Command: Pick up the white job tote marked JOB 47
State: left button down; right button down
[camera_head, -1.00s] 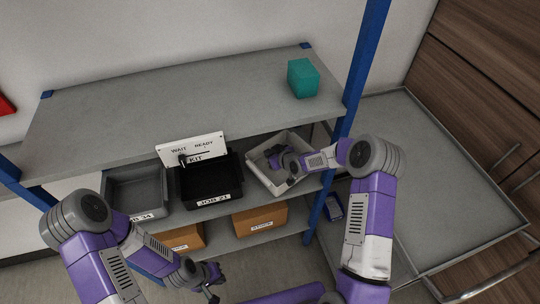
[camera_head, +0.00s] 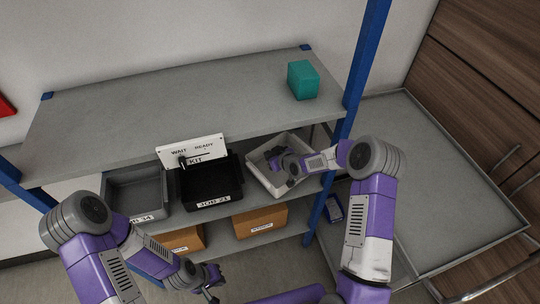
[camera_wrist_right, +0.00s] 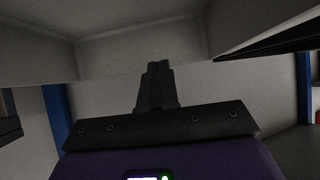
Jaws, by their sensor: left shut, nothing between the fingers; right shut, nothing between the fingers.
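The white tote (camera_head: 262,181) stands tilted at the right end of the middle shelf, right of the black tote. No JOB 47 marking is readable on it; my right arm covers part of it. My right gripper (camera_head: 273,157) is over the tote's open top, its fingers at or inside the opening. In the right wrist view the fingers (camera_wrist_right: 155,72) are shut with nothing between them, in front of pale walls that look like the tote's inside. My left gripper (camera_head: 213,286) is shut and empty, low in front of the shelf.
A grey tote (camera_head: 138,191) marked 34 and a black tote (camera_head: 211,200) marked JOB 21 stand to the left. A teal box (camera_head: 303,80) is on top. A blue post (camera_head: 347,120) is close to my right arm. Cardboard boxes (camera_head: 260,221) sit below.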

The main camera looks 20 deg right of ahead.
dwell(0.5)
jog(key=s+d+r, duration=0.1)
jog(key=s+d, duration=0.3)
jog(key=s, duration=0.7)
jog(key=shift+d+r+p, duration=0.3)
